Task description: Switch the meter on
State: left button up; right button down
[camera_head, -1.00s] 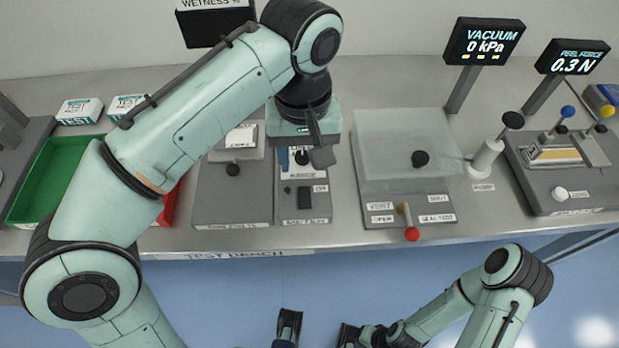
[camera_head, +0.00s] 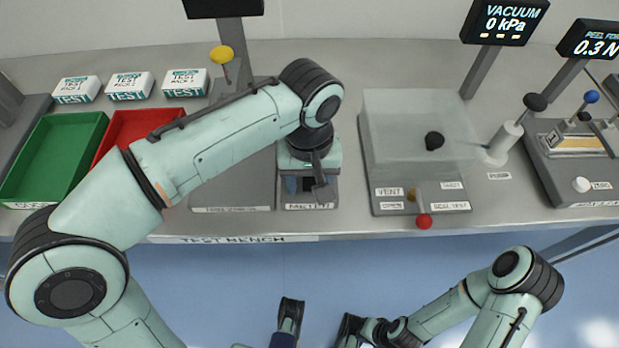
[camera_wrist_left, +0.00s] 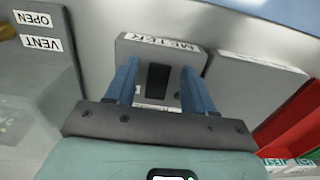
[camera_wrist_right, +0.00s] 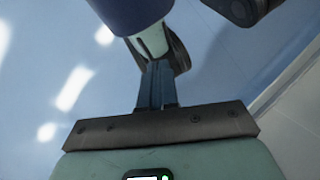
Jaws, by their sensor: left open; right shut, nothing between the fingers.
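The meter is a grey box (camera_wrist_left: 190,57) with a METER label and a black switch (camera_wrist_left: 158,82) on its face, seen in the left wrist view. My left gripper (camera_wrist_left: 158,67) is open, its two blue fingers on either side of the switch, with nothing held. I cannot tell whether the fingertips touch the box. In the head view the left gripper hides most of the meter; its front label (camera_head: 310,206) shows below. My right gripper (camera_wrist_right: 157,68) is shut and empty, in front of the blue floor, away from the bench.
A grey plate (camera_head: 232,195) adjoins the meter on the left, and the vacuum chamber (camera_head: 415,130) with a red-knobbed lever (camera_head: 424,221) stands on the right. Green (camera_head: 60,155) and red (camera_head: 150,122) trays and several test packs lie further left.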

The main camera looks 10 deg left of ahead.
pick_arm(q)
grip_shut()
jog(key=g+p, duration=0.1)
jog(key=p, duration=0.3)
jog(key=r+g+p, duration=0.1)
jog(key=p, duration=0.2)
jog(key=shift+w+a+g+h+p, duration=0.1)
jog(key=shift+w+g+h+p, duration=0.25)
jog(key=shift+g+h, duration=0.05)
jog(key=g+p, duration=0.1)
jog(key=p, duration=0.1)
jog(key=g+p, duration=0.1)
jog(key=p, duration=0.1)
jog(key=shift+w+a+h+p, duration=0.1)
jog(key=shift+w+h+p, duration=0.2)
jog(key=shift+p, duration=0.05)
jog(key=shift+f, duration=0.1)
pick_arm(e)
notch_tip(320, 180, up, 12)
jog(key=w, duration=0.1)
jog(key=shift+r+g, duration=0.15)
jog(key=shift+g, duration=0.15)
pick_arm(q)
jog(key=shift+f, duration=0.1)
grip_release()
